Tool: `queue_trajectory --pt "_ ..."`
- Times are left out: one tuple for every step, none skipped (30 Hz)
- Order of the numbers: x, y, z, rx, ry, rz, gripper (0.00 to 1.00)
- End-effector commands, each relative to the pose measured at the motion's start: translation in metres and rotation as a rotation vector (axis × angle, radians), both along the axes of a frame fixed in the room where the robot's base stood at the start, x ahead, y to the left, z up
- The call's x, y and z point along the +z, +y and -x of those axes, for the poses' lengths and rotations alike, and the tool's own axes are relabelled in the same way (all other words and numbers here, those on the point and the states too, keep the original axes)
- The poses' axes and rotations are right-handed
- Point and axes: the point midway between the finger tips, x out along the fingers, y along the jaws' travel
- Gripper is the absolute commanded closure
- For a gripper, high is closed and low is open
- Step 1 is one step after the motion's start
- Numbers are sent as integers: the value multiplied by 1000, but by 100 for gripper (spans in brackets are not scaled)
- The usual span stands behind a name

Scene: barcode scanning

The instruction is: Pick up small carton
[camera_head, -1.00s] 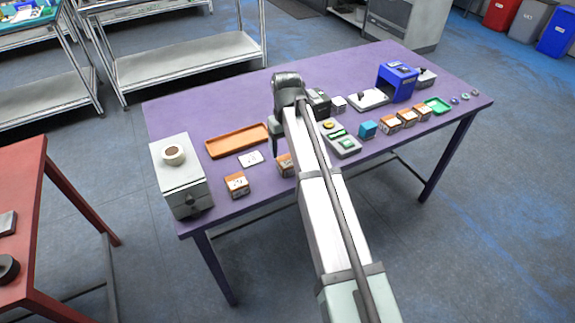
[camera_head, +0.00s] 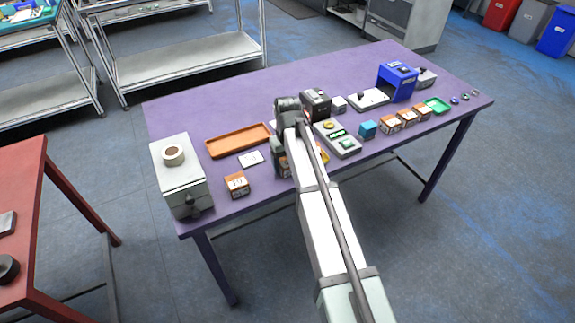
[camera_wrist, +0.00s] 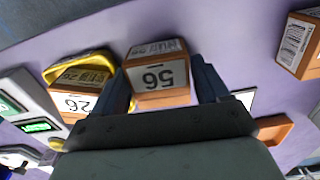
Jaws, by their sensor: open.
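A small orange-brown carton with a white label and large digits (camera_wrist: 158,75) stands between my gripper's fingers in the wrist view. My gripper (camera_wrist: 161,68) is open, with one finger on each side of it; I cannot tell whether either touches. In the head view my gripper (camera_head: 280,158) is low over the table's front part and mostly hides this carton.
The purple table (camera_head: 225,110) holds an orange tray (camera_head: 238,140), a white card (camera_head: 251,159) and a grey box with a tape roll (camera_head: 182,180) to the left. A grey device with buttons (camera_head: 338,138), a black device (camera_head: 316,104) and more cartons (camera_head: 390,124) are to the right.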

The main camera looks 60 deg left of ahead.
Motion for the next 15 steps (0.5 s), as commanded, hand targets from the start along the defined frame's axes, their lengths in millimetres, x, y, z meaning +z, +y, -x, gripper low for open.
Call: queue_trajectory --pt "0 0 0 0 0 0 26" --pt "0 0 0 0 0 0 27" --pt "0 0 0 0 0 0 31" --pt "0 0 0 0 0 0 34" --pt "0 0 0 0 0 0 37" --pt "0 0 0 0 0 0 41" --pt "0 0 0 0 0 0 44" --pt "0 0 0 0 0 0 47" --pt "0 0 0 0 0 0 50" --pt "0 0 0 0 0 0 53" --pt "0 0 0 0 0 0 56" --pt "0 0 0 0 0 0 60" --pt "0 0 0 0 0 0 63" --pt "1 0 0 0 0 0 66" --pt "1 0 0 0 0 0 69"
